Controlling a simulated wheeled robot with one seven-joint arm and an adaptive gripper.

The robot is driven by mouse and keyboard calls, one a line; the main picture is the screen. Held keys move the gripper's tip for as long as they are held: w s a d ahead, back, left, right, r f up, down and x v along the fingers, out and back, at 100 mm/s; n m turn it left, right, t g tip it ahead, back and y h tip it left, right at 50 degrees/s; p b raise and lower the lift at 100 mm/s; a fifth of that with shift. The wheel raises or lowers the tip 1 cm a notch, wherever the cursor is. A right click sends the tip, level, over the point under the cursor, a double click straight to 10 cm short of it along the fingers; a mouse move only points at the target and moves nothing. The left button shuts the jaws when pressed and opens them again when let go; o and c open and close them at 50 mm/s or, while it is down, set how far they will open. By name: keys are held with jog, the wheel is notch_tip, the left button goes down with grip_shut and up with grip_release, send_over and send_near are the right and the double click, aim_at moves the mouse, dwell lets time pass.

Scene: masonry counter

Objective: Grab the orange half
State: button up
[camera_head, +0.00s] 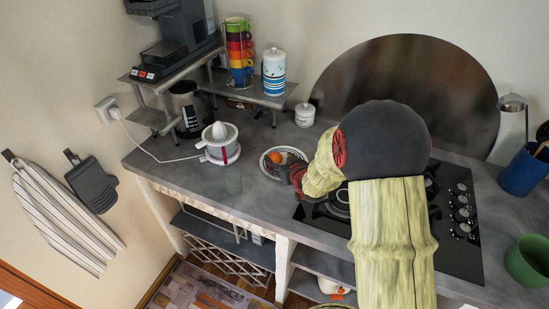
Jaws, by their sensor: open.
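The orange half (275,157) lies on a small light plate (265,166) on the grey counter. Only part of it shows, as a small orange patch. My gripper (281,168) is dark and red, open, and reaches over the right side of the plate beside the orange half. The fingertips are small and partly hidden, and I cannot tell whether they touch the fruit.
A white citrus juicer (219,146) stands left of the plate, its cord running to the wall. A white lidded jar (305,115) stands behind. A black cooktop (462,235) is at right, and a green cup (528,262) stands near the right edge.

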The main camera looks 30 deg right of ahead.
aim_at(276, 158)
jog(key=b+x, duration=0.1)
jog(key=x, duration=0.4)
jog(key=shift+s+f+b, duration=0.1)
jog(key=shift+f+b, duration=0.25)
jog(key=shift+f, duration=0.1)
